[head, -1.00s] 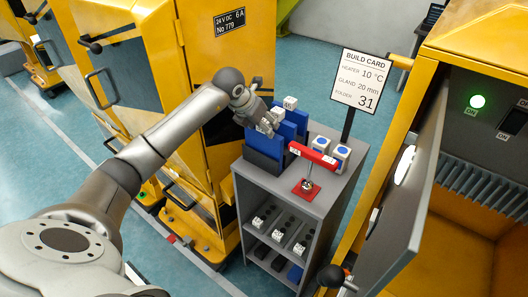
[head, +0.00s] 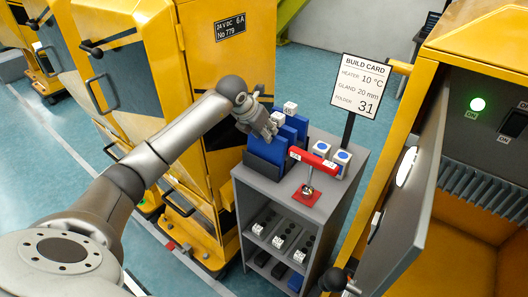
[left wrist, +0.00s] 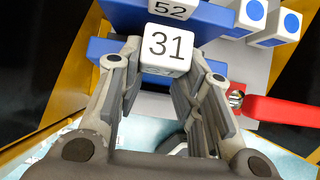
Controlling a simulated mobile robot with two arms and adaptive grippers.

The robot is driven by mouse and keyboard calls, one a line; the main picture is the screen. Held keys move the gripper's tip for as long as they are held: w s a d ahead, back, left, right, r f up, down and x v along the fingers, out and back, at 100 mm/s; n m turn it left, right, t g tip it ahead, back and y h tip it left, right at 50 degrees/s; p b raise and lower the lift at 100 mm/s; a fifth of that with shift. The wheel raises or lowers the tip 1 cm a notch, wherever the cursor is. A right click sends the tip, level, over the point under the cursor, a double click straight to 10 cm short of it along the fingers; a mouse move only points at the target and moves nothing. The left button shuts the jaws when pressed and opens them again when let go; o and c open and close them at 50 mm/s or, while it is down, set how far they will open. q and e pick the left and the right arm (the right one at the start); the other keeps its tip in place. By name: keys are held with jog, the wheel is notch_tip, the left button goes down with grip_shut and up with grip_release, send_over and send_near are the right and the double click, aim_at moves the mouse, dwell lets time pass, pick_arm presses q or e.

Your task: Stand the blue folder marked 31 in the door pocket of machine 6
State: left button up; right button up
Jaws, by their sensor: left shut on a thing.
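The blue folder marked 31 (left wrist: 105,48) has a white cube tab (left wrist: 167,48) on its top edge. It stands in a dark rack (head: 272,168) on the grey cabinet. My left gripper (head: 268,129) is shut on it at the tab, one finger on each side in the left wrist view (left wrist: 165,80). Behind it stands another blue folder with a tab marked 52 (left wrist: 173,10). A yellow machine (head: 485,50) on the right has its grey door (head: 405,190) open. No machine number 6 and no door pocket can be made out. My right gripper is not in view.
A red lever (head: 313,159) and white blocks with blue dots (head: 341,158) stand beside the rack. A build card (head: 361,86) naming folder 31 rises behind them. A closed yellow machine (head: 222,60) stands behind my left arm.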

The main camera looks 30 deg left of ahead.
pick_arm(q)
jog(key=shift+s+f, duration=0.15)
jog(key=shift+f, duration=0.3)
grip_shut()
notch_tip(320, 180, up, 8)
jog(key=p, duration=0.5)
notch_tip(320, 180, up, 5)
jog(key=p, duration=0.2)
send_over(264, 146)
